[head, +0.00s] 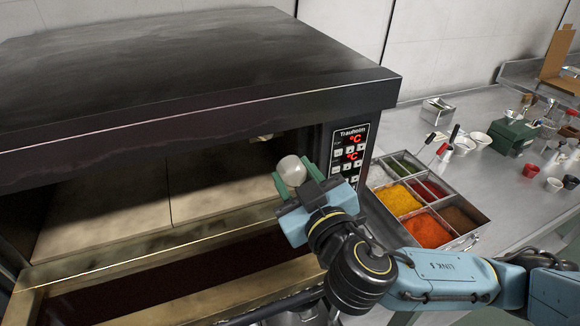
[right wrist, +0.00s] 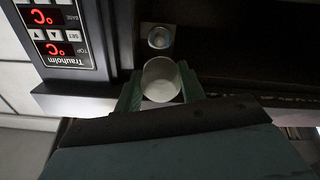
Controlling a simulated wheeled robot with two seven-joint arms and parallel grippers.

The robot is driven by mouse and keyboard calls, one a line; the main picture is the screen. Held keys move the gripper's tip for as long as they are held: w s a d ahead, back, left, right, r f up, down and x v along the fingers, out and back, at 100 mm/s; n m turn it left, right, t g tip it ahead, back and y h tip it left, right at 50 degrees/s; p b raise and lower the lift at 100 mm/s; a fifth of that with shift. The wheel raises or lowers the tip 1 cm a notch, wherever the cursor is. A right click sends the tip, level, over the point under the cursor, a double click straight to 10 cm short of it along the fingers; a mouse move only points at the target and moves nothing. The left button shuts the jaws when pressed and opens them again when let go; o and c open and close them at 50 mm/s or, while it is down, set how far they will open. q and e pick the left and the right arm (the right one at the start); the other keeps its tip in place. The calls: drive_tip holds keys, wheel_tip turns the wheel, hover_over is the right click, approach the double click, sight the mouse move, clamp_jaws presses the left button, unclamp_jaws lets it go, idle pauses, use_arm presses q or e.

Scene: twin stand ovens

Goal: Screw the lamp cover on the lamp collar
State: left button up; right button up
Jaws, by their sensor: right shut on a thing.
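The lamp cover (head: 291,170) is a whitish, rounded glass cup held between the green fingers of my right gripper (head: 297,178), in front of the open oven mouth at its right side. In the right wrist view the cover (right wrist: 161,80) sits between the fingers (right wrist: 160,92), its round opening showing. The lamp collar (right wrist: 159,38) is a small metal ring with a pale centre on a dark oven surface. It lies just beyond the cover and apart from it in the picture. In the head view the collar (head: 265,137) shows small under the oven's top edge. My left gripper is out of view.
The oven (head: 190,110) has an open chamber with pale stone slabs (head: 105,220). Its control panel (head: 351,152) with red displays is close to the right of my gripper. A spice tray (head: 467,240) and several small cups stand on the steel counter (head: 510,195) at right.

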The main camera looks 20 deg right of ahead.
sight(270, 138)
drive_tip(key=shift+s+r, duration=0.1)
drive_tip(key=shift+s, duration=0.35)
drive_tip(key=shift+w+d+f+b, duration=0.1)
drive_tip(key=shift+w+f+b, duration=0.05)
drive_tip(key=shift+f+b, duration=0.35)
drive_tip(key=shift+w+r, duration=0.2)
drive_tip(key=shift+w, duration=2.85)
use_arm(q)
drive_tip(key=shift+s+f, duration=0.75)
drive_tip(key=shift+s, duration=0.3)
use_arm(e)
drive_tip(key=shift+w+a, duration=0.15)
drive_tip(key=shift+w, duration=1.45)
drive_tip(key=shift+w+a, duration=0.1)
drive_tip(key=shift+w, duration=1.5)
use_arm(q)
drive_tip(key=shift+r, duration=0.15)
